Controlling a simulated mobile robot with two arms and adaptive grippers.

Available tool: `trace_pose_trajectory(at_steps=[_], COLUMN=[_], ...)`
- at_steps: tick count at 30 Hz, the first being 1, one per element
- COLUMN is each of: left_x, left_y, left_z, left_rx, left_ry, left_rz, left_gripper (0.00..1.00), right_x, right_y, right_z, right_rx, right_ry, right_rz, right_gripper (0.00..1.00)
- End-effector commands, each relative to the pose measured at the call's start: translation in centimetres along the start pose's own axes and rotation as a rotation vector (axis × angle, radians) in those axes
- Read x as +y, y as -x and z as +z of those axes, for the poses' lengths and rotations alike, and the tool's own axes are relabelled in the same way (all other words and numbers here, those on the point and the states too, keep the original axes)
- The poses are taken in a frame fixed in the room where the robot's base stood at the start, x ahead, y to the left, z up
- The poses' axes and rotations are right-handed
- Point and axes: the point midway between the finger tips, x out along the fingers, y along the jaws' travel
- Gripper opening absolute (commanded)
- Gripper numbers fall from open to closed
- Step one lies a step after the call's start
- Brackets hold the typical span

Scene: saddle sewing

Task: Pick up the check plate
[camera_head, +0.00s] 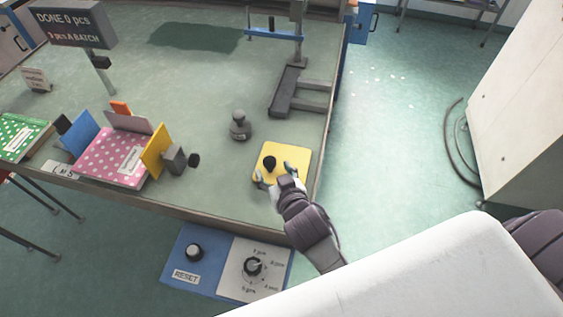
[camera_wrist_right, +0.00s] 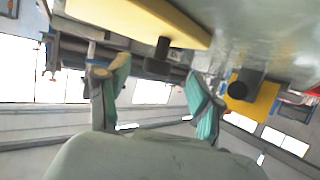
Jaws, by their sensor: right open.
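A flat yellow plate (camera_head: 296,156) with a black knob (camera_head: 269,163) lies on the table near its right front corner; I take it to be the check plate. My right gripper (camera_head: 274,174) is open at the plate's near side, its fingers spread on either side of the knob. In the right wrist view the yellow plate (camera_wrist_right: 140,16) shows at the top. Its dark knob (camera_wrist_right: 162,48) appears between the open fingers (camera_wrist_right: 160,78), not gripped. Whether a finger touches the plate cannot be told. My left gripper is not in view.
A grey weight-like piece (camera_head: 239,126) stands left of the plate. A dark metal stand (camera_head: 287,92) is behind the plate. A control panel (camera_head: 222,262) with knobs sits below the table's front edge. Mid-table is clear.

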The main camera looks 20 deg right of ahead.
Motion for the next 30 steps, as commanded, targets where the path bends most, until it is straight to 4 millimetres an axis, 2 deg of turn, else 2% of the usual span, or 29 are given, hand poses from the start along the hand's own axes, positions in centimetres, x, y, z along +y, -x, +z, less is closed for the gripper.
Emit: trace_pose_trajectory(at_steps=[1,2,5,9,12,19,20,30], left_x=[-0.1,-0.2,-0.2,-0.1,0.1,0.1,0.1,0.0], left_y=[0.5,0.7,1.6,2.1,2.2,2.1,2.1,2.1], left_z=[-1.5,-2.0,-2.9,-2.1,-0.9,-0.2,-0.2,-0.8], left_rx=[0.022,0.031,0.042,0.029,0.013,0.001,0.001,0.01], left_ry=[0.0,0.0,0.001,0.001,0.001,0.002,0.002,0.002], left_rz=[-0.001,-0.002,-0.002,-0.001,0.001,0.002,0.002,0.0], left_gripper=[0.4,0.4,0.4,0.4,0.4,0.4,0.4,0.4], right_x=[0.1,0.1,0.2,0.2,0.2,0.2,0.2,0.2], right_y=[-0.4,-0.7,-2.2,-4.1,-4.8,-5.0,-5.0,-4.9], right_z=[-0.2,-0.3,-0.4,-0.2,-0.1,0.1,0.1,0.1], right_rx=[0.0,-0.001,-0.001,-0.001,-0.001,-0.001,-0.001,-0.002], right_ry=[0.002,0.003,0.004,0.003,0.001,0.001,0.001,0.001], right_rz=[0.0,0.001,0.001,0.0,0.0,-0.001,-0.001,-0.001], right_gripper=[0.66,0.66,0.66,0.66,0.66,0.66,0.63,0.06])
